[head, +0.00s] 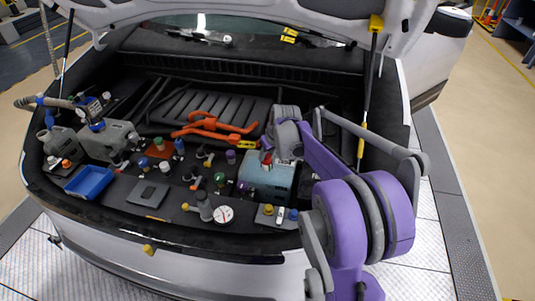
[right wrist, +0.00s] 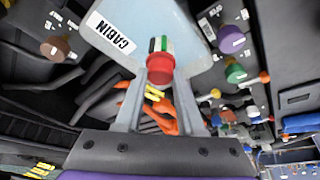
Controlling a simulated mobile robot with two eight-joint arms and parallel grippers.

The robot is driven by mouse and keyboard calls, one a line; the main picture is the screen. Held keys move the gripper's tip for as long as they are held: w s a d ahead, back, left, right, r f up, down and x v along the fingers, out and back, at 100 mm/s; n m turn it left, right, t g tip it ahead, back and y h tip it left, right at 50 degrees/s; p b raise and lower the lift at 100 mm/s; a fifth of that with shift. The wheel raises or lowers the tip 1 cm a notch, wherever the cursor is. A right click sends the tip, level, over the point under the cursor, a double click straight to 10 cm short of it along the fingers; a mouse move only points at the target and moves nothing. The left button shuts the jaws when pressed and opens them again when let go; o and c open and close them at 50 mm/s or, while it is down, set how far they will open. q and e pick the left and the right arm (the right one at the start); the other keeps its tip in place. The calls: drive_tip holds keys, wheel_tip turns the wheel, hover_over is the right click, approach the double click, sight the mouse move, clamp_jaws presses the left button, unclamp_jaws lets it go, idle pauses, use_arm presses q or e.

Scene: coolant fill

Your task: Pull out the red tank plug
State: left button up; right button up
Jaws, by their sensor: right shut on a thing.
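The grey-blue tank (head: 270,182) stands at the right of the trunk's front panel. In the right wrist view the tank (right wrist: 200,25) carries a label reading CABIN. The red plug (head: 267,160) is at the tank's top. It also shows in the right wrist view (right wrist: 160,70), with a green, white and black band beside it. My right gripper (right wrist: 160,85) is shut on the red plug, a grey finger on each side. In the head view the right gripper (head: 274,150) reaches the plug from behind. How deep the plug sits cannot be told. My left gripper is not in view.
A prop strut (head: 366,100) stands at the right.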

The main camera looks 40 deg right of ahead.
sight(268, 157)
clamp_jaws()
drive_tip(key=shift+o, duration=1.9)
unclamp_jaws()
drive_tip(key=c, duration=0.5)
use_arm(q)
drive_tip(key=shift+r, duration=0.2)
use_arm(e)
drive_tip(key=shift+r, duration=0.35)
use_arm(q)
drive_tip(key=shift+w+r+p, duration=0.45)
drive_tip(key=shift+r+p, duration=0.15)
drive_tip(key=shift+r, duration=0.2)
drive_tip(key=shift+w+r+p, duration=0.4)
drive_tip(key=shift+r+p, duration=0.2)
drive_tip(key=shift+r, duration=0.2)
use_arm(e)
drive_tip(key=shift+r, duration=2.35)
